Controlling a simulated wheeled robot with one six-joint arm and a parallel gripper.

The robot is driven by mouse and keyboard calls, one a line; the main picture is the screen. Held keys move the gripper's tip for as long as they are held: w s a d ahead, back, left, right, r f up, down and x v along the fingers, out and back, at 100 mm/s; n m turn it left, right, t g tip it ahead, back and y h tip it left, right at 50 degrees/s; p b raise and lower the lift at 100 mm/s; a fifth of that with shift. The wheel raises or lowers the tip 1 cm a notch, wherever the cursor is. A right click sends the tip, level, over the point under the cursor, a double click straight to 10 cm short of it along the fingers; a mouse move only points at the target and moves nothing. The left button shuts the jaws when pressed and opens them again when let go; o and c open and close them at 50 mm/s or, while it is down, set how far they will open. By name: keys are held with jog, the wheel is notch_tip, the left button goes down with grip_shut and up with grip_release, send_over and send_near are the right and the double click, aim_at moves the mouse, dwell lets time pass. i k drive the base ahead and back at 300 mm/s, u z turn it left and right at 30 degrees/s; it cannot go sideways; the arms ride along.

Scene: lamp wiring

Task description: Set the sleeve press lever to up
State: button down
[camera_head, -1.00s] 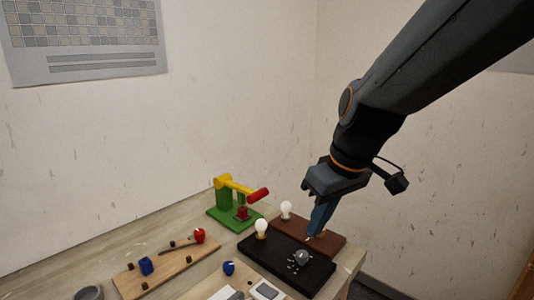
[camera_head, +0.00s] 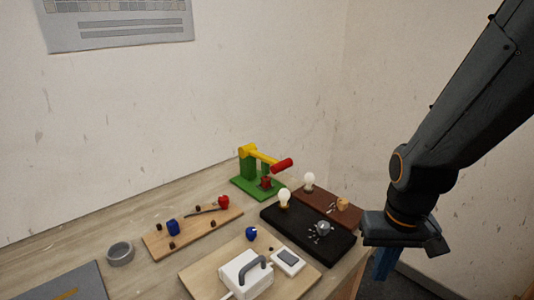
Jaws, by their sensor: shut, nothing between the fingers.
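The sleeve press (camera_head: 249,172) stands at the back of the table, with a green base and posts. Its yellow lever (camera_head: 264,156) with a red grip (camera_head: 282,165) slants slightly down to the right, the grip above the base. A small dark red block (camera_head: 266,182) sits on the base below the lever. My gripper (camera_head: 382,266) is shut and empty. It hangs beyond the table's right edge, to the right of and well apart from the press, fingers pointing down.
A black board (camera_head: 300,240) and a brown board (camera_head: 335,208) with bulbs lie between press and gripper. A wooden board (camera_head: 163,245) with blue and red parts, a grey cup (camera_head: 120,253) and a white box with handle (camera_head: 245,275) occupy the front. The wall is close behind.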

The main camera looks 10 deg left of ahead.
aim_at(277, 166)
jog(key=k, duration=1.1)
jog(key=u, duration=0.4)
